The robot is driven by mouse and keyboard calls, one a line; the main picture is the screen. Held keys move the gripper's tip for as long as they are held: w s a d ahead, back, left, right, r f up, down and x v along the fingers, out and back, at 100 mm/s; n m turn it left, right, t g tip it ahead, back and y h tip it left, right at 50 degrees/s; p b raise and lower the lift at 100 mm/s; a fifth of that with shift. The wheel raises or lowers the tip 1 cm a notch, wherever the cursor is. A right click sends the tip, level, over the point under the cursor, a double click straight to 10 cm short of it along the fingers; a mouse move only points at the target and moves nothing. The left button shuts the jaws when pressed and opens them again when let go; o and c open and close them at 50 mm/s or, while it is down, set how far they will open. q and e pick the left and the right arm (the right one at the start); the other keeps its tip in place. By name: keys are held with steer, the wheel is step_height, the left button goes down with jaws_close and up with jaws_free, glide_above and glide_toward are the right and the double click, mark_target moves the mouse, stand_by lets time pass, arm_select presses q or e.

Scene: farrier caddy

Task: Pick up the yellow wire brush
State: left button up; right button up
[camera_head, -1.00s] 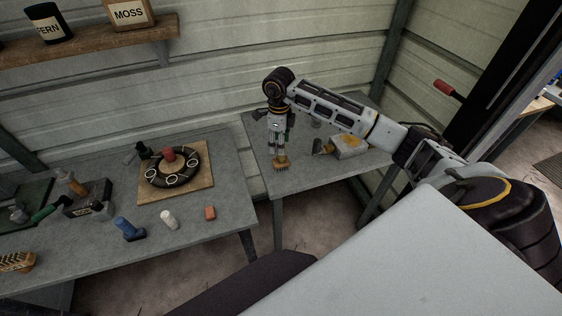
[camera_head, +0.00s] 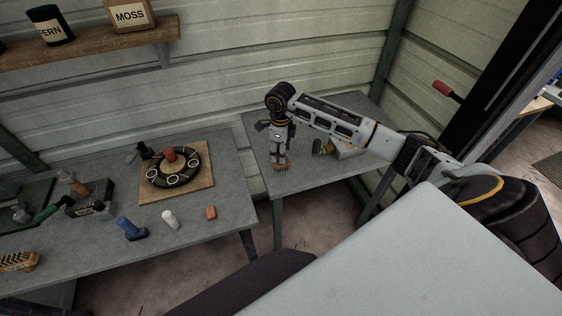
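A small yellow-orange brush (camera_head: 284,166) with dark bristles pointing down stands on the right-hand grey table (camera_head: 300,181), near its left front part. My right gripper (camera_head: 281,160) points straight down from above, with its fingertips at the top of the brush. The fingers partly hide the brush's upper part. It is too small to tell whether they are closed on it. The bristles appear to be at the table top. My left gripper is not in view.
Behind my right arm, a pale block with yellow (camera_head: 349,151) and a dark cylinder (camera_head: 322,147) lie on the same table.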

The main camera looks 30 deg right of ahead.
mark_target(277, 166)
steer(key=shift+f, duration=1.45)
steer(key=shift+s, duration=0.1)
jaws_close()
